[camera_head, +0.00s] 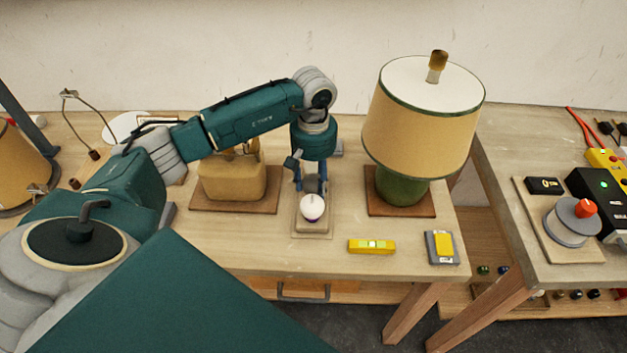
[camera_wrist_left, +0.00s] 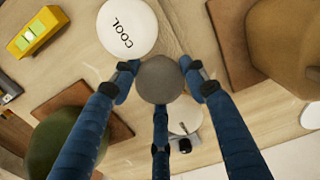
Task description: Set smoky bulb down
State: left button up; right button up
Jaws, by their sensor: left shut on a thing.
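My left gripper (camera_head: 312,184) points down over the narrow pad (camera_head: 299,226) in the middle of the workbench. In the left wrist view its fingers are closed around the round grey smoky bulb (camera_wrist_left: 160,80). Little of this bulb shows in the head view, behind the fingers and the white bulb. The white bulb (camera_head: 312,207) stands just in front of the gripper at the pad's near end; it also shows in the wrist view, marked COOL (camera_wrist_left: 127,27). I cannot tell whether the smoky bulb touches the pad. My right gripper is not in view.
A green lamp with a tan shade (camera_head: 420,125) stands right of the gripper, and a tan lamp base (camera_head: 232,180) stands left. A yellow level (camera_head: 372,247) and a grey-yellow box (camera_head: 442,247) lie near the front edge. The bench front left of the level is clear.

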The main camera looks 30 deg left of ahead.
pick_arm(q)
jog(key=shift+f, duration=0.2)
jog(key=o, duration=1.4)
jog(key=shift+r, duration=0.15)
jog(key=shift+r+p, duration=0.25)
jog(key=shift+p, duration=0.1)
notch_tip(320, 180, up, 10)
jog(key=shift+r+b, duration=0.25)
jog(key=shift+b, duration=1)
jog(key=shift+r, duration=0.6)
